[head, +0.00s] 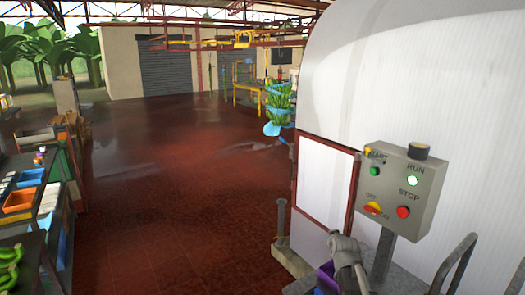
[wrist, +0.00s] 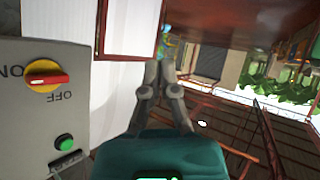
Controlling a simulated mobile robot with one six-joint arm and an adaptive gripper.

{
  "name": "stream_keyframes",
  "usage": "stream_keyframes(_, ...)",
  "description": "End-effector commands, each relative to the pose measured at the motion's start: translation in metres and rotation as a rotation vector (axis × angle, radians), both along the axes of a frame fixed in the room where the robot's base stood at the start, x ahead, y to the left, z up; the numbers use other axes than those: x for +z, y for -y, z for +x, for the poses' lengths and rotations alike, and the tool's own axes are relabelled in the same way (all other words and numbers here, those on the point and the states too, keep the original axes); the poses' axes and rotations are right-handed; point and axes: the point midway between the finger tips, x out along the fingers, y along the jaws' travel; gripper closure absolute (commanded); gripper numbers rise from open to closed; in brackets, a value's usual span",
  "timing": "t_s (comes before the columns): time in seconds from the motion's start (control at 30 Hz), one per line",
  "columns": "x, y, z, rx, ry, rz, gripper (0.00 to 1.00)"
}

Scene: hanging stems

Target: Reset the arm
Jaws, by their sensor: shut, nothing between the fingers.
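My gripper (head: 338,240) is low in the head view, in front of the white machine and just left of the control box's post. Its grey fingers also show in the wrist view (wrist: 164,62), where they are together with nothing between them. The grey control box (head: 396,188) stands to the right of my gripper and apart from it. It bears a green start button, a lit green run lamp, a red stop button and a yellow-and-red rotary switch. In the wrist view, turned upside down, the box (wrist: 25,120) fills the left side.
The large white machine (head: 410,70) with a red-framed panel (head: 323,190) takes up the right side. Shelves with bins (head: 20,200) line the left edge. Green bananas with blue covers (head: 279,108) hang beyond the machine. The red tiled floor (head: 170,190) between is open.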

Motion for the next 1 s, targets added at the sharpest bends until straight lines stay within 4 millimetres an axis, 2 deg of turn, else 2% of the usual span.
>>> stream_keyframes(0.03, -0.016, -0.007, -0.014, 0.001, -0.056, 0.018, 1.00)
stream_keyframes(0.2, -0.058, -0.027, -0.056, -0.010, -0.262, 0.076, 1.00)
stream_keyframes(0.5, -0.116, -0.056, -0.145, -0.061, -0.628, 0.148, 1.00)
stream_keyframes(0.7, -0.139, -0.070, -0.204, -0.113, -0.851, 0.168, 1.00)
stream_keyframes(0.8, -0.144, -0.074, -0.225, -0.136, -0.931, 0.171, 1.00)
stream_keyframes(1.0, -0.147, -0.077, -0.245, -0.158, -1.007, 0.172, 1.00)
